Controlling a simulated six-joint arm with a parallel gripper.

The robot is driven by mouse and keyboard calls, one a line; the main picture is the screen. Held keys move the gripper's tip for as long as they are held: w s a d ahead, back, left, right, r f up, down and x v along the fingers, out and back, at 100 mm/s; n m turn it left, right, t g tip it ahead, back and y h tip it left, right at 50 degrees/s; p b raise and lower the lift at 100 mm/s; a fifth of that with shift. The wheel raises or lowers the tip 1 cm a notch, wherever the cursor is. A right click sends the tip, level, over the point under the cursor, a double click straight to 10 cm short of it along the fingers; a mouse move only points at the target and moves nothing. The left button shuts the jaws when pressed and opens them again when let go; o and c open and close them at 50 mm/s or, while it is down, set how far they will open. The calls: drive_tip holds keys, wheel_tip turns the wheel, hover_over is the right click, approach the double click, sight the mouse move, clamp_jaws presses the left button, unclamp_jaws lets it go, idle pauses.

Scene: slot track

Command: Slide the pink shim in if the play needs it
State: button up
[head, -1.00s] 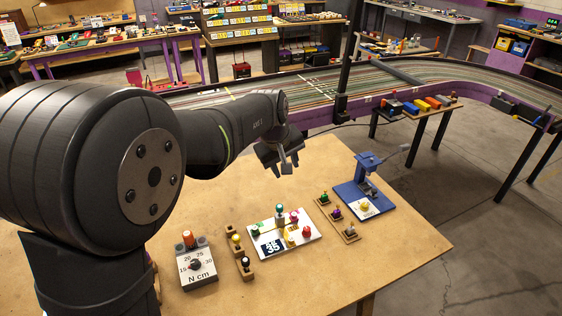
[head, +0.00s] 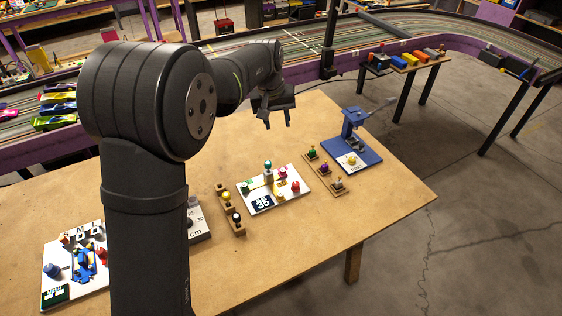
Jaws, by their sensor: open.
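A white board (head: 262,203) with a dark label reading 35 lies on the wooden table. A pink-topped piece (head: 283,172), which looks like the pink shim, stands at its far side. Near it on the board are a teal-topped piece (head: 268,164), a green piece (head: 247,186), a red piece (head: 296,187) and a yellow piece (head: 281,198). My gripper (head: 278,126) is open and empty, raised above the table beyond the board. Whether the pink piece sits in a slot is too small to tell.
Wooden holders with knobbed pieces flank the board, left (head: 228,207) and right (head: 325,170). A blue press (head: 352,150) stands at the back right. A second white board (head: 55,262) with blue parts lies at front left. My arm partly hides a dial box (head: 195,222). The table's front right is clear.

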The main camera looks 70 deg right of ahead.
sight(282, 170)
drive_tip(key=d+f+m, duration=0.1)
drive_tip(key=f, duration=0.6)
drive_tip(key=d+f+m+y, duration=0.1)
drive_tip(key=f+m, duration=0.1)
drive_tip(key=f, duration=0.6)
drive_tip(key=d+f+m+y, duration=0.1)
drive_tip(key=d+f, duration=0.1)
drive_tip(key=f, duration=0.6)
drive_tip(key=shift+s+f+t, duration=0.2)
drive_tip(key=shift+f+t, duration=0.05)
drive_tip(key=shift+t, duration=0.15)
drive_tip(key=shift+c, duration=0.4)
clamp_jaws()
